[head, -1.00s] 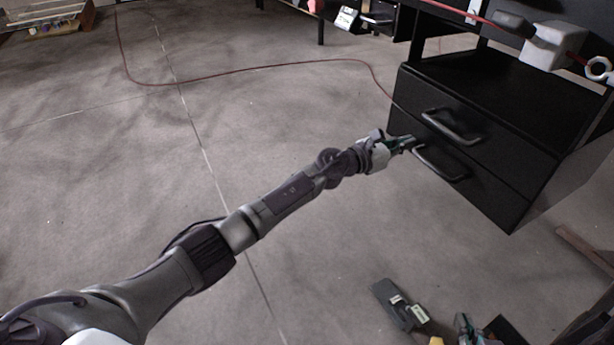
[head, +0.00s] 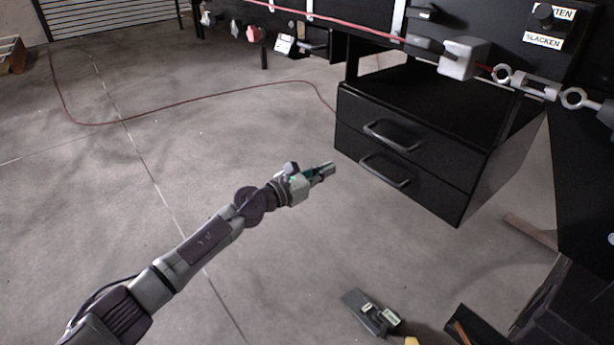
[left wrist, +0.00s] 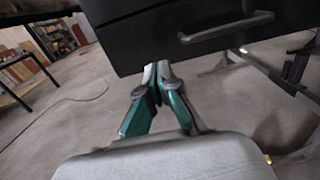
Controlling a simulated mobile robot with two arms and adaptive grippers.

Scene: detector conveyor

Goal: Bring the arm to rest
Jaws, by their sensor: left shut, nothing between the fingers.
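My left gripper (head: 322,172) is at the end of my extended left arm, in the middle of the head view. It is shut and empty. It is in open air just left of the black drawer unit (head: 490,185) and apart from the lower drawer's handle (head: 385,170). In the left wrist view its green-sided fingers (left wrist: 157,72) meet at the tips, below the dark drawer front (left wrist: 130,40) and a handle (left wrist: 226,27). My right gripper cannot be made out in these frames.
A red cable (head: 200,100) runs across the concrete floor. A bench edge with a red cord, a white block (head: 463,58) and a turnbuckle (head: 535,85) is at upper right. A dark tool-like part (head: 372,312) shows at the bottom.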

